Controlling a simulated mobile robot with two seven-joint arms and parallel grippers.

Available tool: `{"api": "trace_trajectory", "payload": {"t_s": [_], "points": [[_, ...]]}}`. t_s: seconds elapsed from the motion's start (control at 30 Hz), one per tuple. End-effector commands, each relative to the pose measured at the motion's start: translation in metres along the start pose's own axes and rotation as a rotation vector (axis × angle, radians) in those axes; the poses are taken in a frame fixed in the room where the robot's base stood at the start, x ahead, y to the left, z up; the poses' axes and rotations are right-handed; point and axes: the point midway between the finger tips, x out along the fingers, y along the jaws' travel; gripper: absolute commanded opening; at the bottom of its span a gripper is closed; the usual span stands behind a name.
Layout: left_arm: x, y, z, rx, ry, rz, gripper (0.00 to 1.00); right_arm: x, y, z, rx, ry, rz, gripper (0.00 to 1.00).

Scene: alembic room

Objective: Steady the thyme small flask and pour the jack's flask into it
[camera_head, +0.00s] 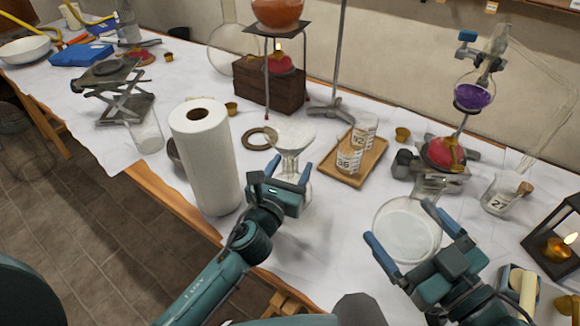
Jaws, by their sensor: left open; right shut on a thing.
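A clear round flask (405,238) with pale contents is held in my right gripper (399,222), which is shut on it. Its neck points up and slightly right.
A paper towel roll (207,160) stands left of my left gripper. A wooden tray (373,172) with labelled beakers lies behind, between my grippers. A cork ring (258,139) lies behind the funnel.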

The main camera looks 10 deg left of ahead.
Motion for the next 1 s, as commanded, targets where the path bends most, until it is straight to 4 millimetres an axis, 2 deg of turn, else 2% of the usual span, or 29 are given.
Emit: {"api": "trace_trajectory", "payload": {"t_s": [0.27,0.83,1.0], "points": [[0.0008,0.0001,0.0002,0.0,0.0,0.0,0.54,0.0001,0.0,-0.0013,0.0,0.004,0.0,0.61],[0.0005,0.0002,0.0002,0.0,0.0,0.0,0.07,0.0001,0.0001,-0.0013,0.0,0.003,0.0,0.61],[0.0004,0.0002,0.0002,0.0,0.0,0.0,0.05,0.0001,0.0001,-0.0013,-0.001,0.003,0.0,0.61]]}}
